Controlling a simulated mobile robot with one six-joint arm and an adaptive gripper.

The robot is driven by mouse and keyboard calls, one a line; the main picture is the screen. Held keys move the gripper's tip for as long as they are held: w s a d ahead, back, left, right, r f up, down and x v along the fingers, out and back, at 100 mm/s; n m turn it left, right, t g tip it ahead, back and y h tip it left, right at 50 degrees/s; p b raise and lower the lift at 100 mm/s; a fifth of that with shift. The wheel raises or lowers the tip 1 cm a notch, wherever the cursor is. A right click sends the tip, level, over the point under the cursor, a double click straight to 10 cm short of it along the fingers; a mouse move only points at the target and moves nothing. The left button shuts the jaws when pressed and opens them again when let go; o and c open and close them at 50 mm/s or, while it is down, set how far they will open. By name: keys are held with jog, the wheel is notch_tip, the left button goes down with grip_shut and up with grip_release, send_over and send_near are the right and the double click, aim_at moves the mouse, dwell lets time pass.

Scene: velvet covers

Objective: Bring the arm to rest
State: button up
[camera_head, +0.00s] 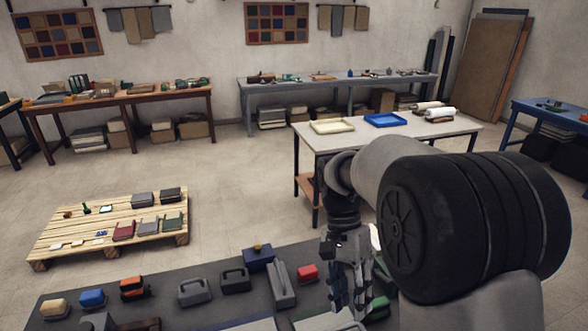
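My arm, with a grey link and a thick black joint, fills the right of the head view. My gripper (360,306) points down from it over the right part of a dark grey tabletop (70,299) in the foreground. The fingers are seen nearly edge-on, close to the items on that table. I cannot tell whether they are open or shut, or whether anything is between them. The arm hides the table's right side.
On the near table are a red block (307,273), a dark blue box (259,258), grey tool-like items and several small blocks. A wooden pallet (50,249) lies left. A pale table (345,142) holds a blue tray (385,120). Open floor lies between.

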jog(key=s+d+r+n+t+b, duration=0.1)
jog(key=s+n+t, duration=0.3)
jog(key=s, duration=0.4)
jog(key=s+d+n+t+y+b, duration=0.1)
jog(key=s+n+t+b, duration=0.3)
jog(key=s, duration=0.5)
jog(key=shift+s+d+r+n+t, duration=0.15)
jog(key=shift+d+r+n+t, duration=0.25)
jog(key=shift+t, duration=0.5)
